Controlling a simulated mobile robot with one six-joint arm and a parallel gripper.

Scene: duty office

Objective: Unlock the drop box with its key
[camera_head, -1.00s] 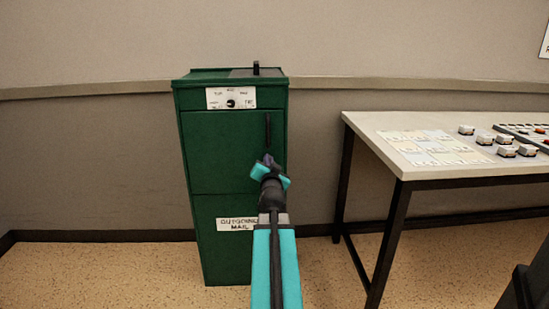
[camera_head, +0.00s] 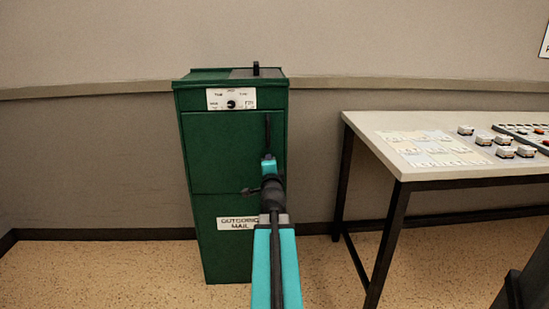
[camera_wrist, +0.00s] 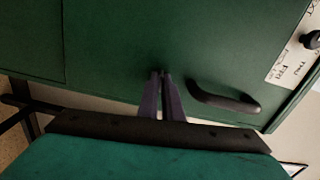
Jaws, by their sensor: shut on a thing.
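The drop box (camera_head: 215,150) is a tall green cabinet with a dark upright handle (camera_head: 267,128) on its upper door. In the wrist view the green door (camera_wrist: 120,40) fills the background, with the handle (camera_wrist: 224,101) right of the fingers. My gripper (camera_wrist: 161,76) is shut, its two fingertips close together in front of the door, apart from the handle. The small thing pinched there, taken as the key, is hidden by the tips. The lock cannot be made out. In the head view my wrist hides the fingertips.
A table (camera_head: 385,122) with papers and several small blocks stands at right. The floor left of the box is clear.

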